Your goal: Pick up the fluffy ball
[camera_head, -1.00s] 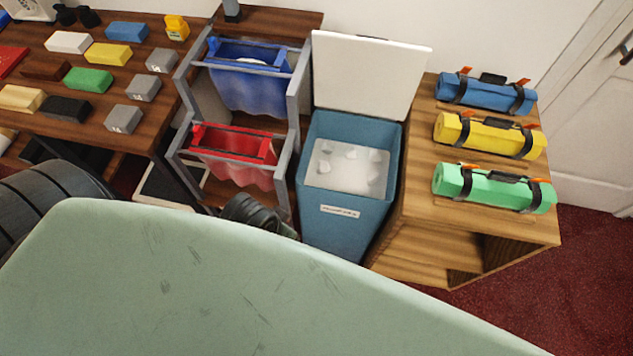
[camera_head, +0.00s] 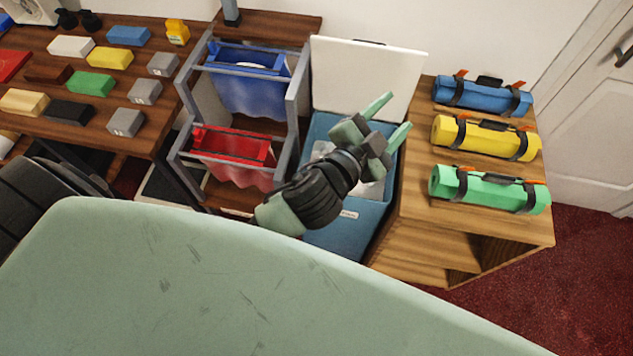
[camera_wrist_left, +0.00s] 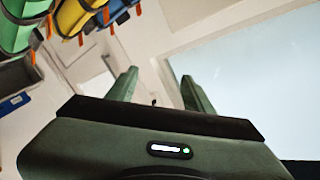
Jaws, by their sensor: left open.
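My left gripper (camera_head: 391,110) is over the open blue bin (camera_head: 337,238), with its two green fingers spread and nothing between them. Its fingers point up and to the right in the head view. Whitish material (camera_head: 374,188) shows inside the bin, mostly hidden behind my gripper and wrist. I cannot make out a fluffy ball in either view. In the left wrist view the two fingers (camera_wrist_left: 158,88) stand apart, with pale wall and door behind them. My right gripper is not in view.
The bin's white lid (camera_head: 366,75) stands open behind it. A wooden shelf (camera_head: 425,235) at right holds blue, yellow and green rolls (camera_head: 488,190). A grey rack with a blue bag (camera_head: 250,90) and a red bag (camera_head: 232,150) stands left. A table with coloured blocks (camera_head: 90,82) is further left.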

